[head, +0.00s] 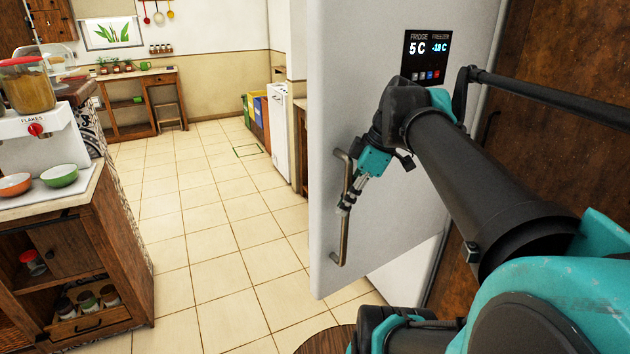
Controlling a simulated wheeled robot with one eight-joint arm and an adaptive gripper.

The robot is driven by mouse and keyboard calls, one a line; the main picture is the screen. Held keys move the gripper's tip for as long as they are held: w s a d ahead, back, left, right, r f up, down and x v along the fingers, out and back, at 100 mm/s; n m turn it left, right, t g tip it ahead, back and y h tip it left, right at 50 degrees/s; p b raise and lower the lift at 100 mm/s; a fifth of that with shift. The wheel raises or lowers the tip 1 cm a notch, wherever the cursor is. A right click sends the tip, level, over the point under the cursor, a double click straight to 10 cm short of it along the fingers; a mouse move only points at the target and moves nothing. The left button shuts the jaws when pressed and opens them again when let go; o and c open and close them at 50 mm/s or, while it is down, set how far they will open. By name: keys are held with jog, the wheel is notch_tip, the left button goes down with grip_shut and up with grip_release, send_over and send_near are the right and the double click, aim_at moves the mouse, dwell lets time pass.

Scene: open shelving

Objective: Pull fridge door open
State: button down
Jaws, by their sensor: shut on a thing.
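The white fridge door (400,220) stands in the middle of the head view, swung out at an angle from the fridge. A display panel (426,56) showing fridge and freezer temperatures is on its upper part. A long vertical metal handle (345,240) runs near the door's left edge. My gripper (345,207) is at the middle of the handle and shut on it. The fingertips are small in this view and partly merge with the handle. My arm reaches in from the right and covers part of the door. The fridge's inside is hidden behind the door.
A wooden counter (110,250) with bowls and a flakes dispenser (40,140) stands at the left. The tiled floor (210,210) between it and the door is clear. A round wooden top (328,341) is at the bottom. Brown panelling (560,50) stands at the right.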

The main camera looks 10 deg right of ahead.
jog(key=c, duration=1.5)
grip_release()
jog(key=v, duration=1.2)
